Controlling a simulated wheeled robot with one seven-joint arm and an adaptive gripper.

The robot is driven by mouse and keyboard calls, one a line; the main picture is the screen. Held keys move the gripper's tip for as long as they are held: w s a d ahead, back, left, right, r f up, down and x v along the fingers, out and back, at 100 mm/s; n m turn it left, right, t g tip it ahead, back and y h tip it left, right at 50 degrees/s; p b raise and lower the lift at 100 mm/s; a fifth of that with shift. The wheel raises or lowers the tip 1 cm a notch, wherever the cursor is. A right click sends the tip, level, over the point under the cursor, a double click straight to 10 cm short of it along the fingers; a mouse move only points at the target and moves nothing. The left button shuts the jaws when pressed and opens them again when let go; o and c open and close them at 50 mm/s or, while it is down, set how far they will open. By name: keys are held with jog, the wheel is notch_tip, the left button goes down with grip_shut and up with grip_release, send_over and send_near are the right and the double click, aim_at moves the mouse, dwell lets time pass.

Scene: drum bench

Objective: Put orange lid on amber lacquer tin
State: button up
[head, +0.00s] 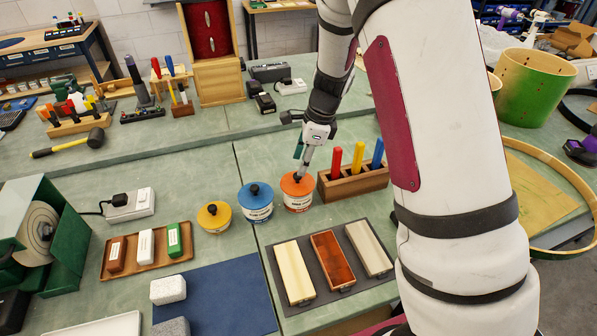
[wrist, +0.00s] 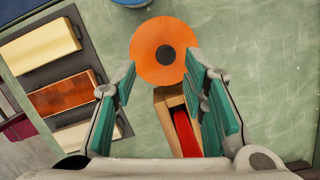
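The orange lid (head: 291,184) with a dark knob sits on a white-labelled round tin (head: 298,204) on the bench. From above, the lid (wrist: 146,55) shows as an orange disc in the wrist view. My gripper (head: 302,157) points down just above the lid's knob. In the wrist view its teal fingers are spread apart with nothing held between them, and the lid lies beyond the fingertips. Blue-lidded (head: 257,207) and yellow-lidded (head: 214,217) round tins stand to the left. The tin labels are too small to read, so I cannot tell which is the amber lacquer tin.
A wooden block (head: 352,185) with red, yellow and blue upright sticks stands close right of the orange-lidded tin. Several shallow rectangular trays, one amber-red (head: 333,262), lie in front on a dark mat. A blue mat (head: 225,300) lies front left.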

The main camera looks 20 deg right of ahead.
jog(key=s+r+n, duration=0.3)
jog(key=r, duration=0.4)
jog(key=s+r+n, duration=0.2)
jog(key=s+r, duration=0.1)
jog(key=r, duration=0.4)
jog(key=s+r+n+t, duration=0.1)
jog(key=s+r+n, duration=0.2)
jog(key=s+n, duration=0.2)
jog(key=s+r+n+t+h, duration=0.1)
jog(key=s+r+n, duration=0.2)
jog(key=s+n, duration=0.3)
jog(key=s+a+r+n+t+h, duration=0.1)
jog(key=s+r+n, duration=0.3)
jog(key=s, duration=0.7)
jog(key=shift+n+t, duration=0.6)
jog(key=shift+n, duration=0.3)
jog(key=shift+a+r, duration=0.1)
jog(key=shift+a, duration=0.05)
